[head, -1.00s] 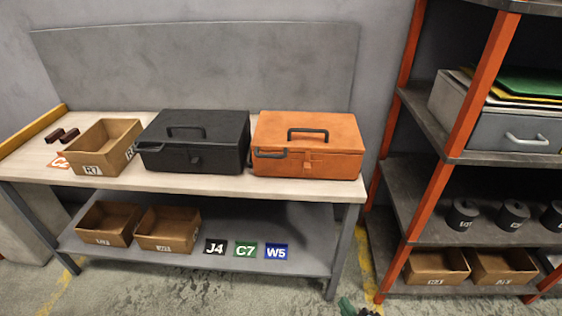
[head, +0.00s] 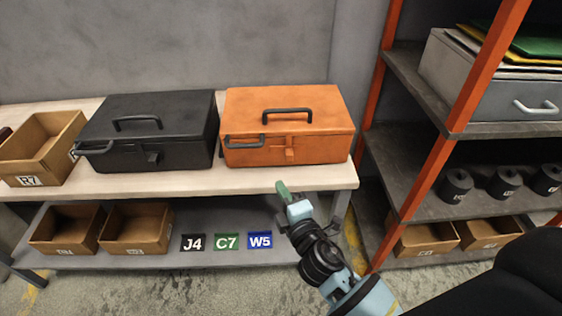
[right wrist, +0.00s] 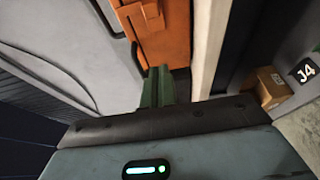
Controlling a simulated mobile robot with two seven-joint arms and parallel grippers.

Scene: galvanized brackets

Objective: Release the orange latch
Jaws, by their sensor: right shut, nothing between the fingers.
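The orange toolbox (head: 330,118) stands shut on the workbench, a dark handle on its lid. Its orange latch (head: 290,149) is at the middle of the front face, and I cannot tell whether it is fastened. My right gripper (head: 282,188) is shut and empty, in front of the bench edge and below the latch in the picture, apart from it. In the right wrist view the green fingers (right wrist: 157,87) are together and point towards the orange latch (right wrist: 152,17). My left gripper is not in view.
A black toolbox (head: 150,130) stands left of the orange one, with an open carton (head: 42,150) beyond it. The pale bench top (head: 200,184) is a clear strip in front. An orange-posted shelf rack (head: 442,180) stands close on the right.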

